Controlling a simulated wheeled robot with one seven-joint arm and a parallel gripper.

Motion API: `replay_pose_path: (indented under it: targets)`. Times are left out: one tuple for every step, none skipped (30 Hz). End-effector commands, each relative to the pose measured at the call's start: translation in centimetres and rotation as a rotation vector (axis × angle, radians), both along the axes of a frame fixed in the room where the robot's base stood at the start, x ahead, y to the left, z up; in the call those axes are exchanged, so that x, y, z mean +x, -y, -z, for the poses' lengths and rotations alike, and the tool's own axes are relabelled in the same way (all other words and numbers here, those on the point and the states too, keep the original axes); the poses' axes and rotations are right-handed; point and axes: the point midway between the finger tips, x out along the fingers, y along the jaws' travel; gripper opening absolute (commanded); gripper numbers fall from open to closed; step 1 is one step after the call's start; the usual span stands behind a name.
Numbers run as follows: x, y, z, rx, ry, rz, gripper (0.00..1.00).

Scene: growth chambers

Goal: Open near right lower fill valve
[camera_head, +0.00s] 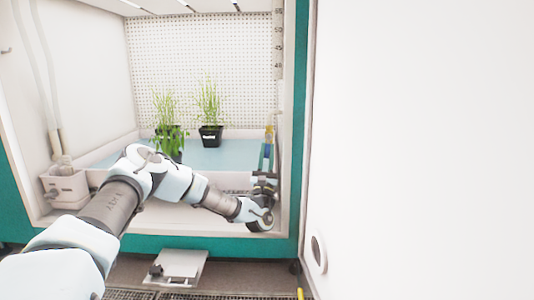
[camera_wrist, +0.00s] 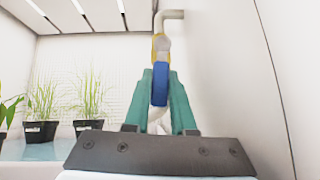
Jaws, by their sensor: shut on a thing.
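The fill valve has a blue handle (camera_wrist: 160,84) and a yellow part behind it, on a pale pipe (camera_wrist: 171,14) that bends right to the wall. In the wrist view my gripper (camera_wrist: 162,76) has one teal finger on each side of the handle and is shut on it. The handle looks upright, roughly in line with the pipe. In the head view the valve's yellow top (camera_head: 269,129) shows at the right inner wall of the chamber, above my gripper (camera_head: 266,157). The fingers and wrist hide much of the valve there.
Potted green plants (camera_head: 210,134) stand on the blue tray surface (camera_head: 222,154), left of my gripper. The chamber's right door frame (camera_head: 298,120) is close to my wrist. A white fitting (camera_head: 64,186) with tubes is at the left wall.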

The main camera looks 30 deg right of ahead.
Motion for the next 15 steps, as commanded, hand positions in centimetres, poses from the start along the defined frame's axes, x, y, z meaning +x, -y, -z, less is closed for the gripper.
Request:
replay_pose_path:
  targets:
    - [-0.05, 0.07, -0.14, -0.001, 0.002, 0.002, 0.00]
    - [-0.05, 0.07, -0.15, -0.001, 0.002, 0.002, 0.00]
    - [-0.05, 0.07, -0.15, -0.001, 0.002, 0.002, 0.00]
    - [-0.05, 0.07, -0.15, -0.001, 0.002, 0.002, 0.27]
    - [-0.05, 0.08, -0.17, -0.001, 0.002, 0.002, 0.30]
    - [-0.04, 0.07, -0.15, -0.001, 0.002, 0.002, 0.35]
    - [-0.04, 0.07, -0.15, 0.000, 0.002, 0.001, 0.38]
    - [-0.04, 0.06, -0.14, 0.000, 0.002, 0.001, 0.41]
    - [-0.04, 0.05, -0.13, 0.000, 0.001, 0.001, 0.46]
    - [-0.03, 0.05, -0.12, 0.000, 0.001, 0.001, 0.49]
    - [-0.03, 0.05, -0.11, 0.000, 0.001, 0.001, 0.53]
    - [-0.01, 0.04, -0.10, 0.000, 0.001, 0.001, 0.54]
    - [-0.02, 0.04, -0.09, 0.000, 0.001, 0.001, 0.54]
    - [-0.01, 0.04, -0.09, 0.000, 0.001, 0.001, 0.54]
    - [-0.01, 0.03, -0.08, 0.000, 0.001, 0.001, 0.54]
